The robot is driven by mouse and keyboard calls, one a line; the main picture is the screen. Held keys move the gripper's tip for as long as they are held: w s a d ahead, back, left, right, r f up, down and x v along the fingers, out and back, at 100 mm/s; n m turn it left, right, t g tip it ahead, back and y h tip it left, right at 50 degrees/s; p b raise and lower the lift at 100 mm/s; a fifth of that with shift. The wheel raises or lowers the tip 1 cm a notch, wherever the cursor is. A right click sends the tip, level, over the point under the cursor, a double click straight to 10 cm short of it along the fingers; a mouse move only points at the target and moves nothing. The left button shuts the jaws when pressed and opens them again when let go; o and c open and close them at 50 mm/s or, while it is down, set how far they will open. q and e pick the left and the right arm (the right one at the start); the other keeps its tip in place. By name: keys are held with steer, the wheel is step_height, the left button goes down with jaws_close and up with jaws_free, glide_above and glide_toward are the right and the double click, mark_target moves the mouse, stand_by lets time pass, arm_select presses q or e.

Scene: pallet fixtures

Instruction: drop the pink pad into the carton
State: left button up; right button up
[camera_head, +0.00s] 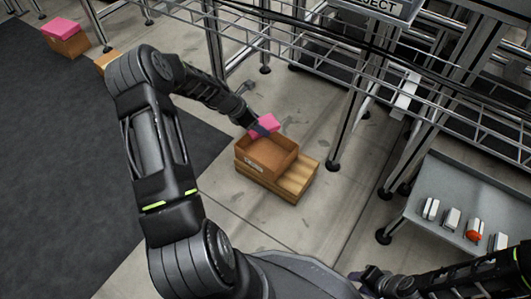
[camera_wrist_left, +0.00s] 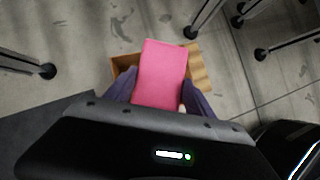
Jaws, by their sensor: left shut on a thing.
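The pink pad (camera_head: 266,122) is held in my left gripper (camera_head: 259,130), above the back edge of the open brown carton (camera_head: 263,167). In the left wrist view the pad (camera_wrist_left: 160,72) sits between the two purple-grey fingers of my left gripper (camera_wrist_left: 158,98). The pad hides much of the carton (camera_wrist_left: 124,82) below it there. The carton looks empty in the part that shows. My right gripper (camera_head: 376,281) is low at the bottom right of the head view, apart from the carton; its jaw opening is unclear.
The carton stands on a slatted wooden pallet (camera_head: 301,178) on the concrete floor. Metal rack legs (camera_head: 336,150) stand close behind and right. A grey tray (camera_head: 470,190) with several small items is at the right. Another pink-topped box (camera_head: 63,40) is far left.

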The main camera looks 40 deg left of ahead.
arm_select(q)
steer(key=shift+f+b, duration=2.5)
steer(key=shift+f, duration=0.5)
steer(key=o, duration=1.4)
steer(key=shift+r, duration=0.15)
steer(key=p+v, duration=0.3)
steer(key=v, duration=0.4)
steer(key=shift+s+a+r+p, duration=0.1)
steer(key=shift+s+r+p, duration=0.1)
steer(key=shift+p, duration=0.15)
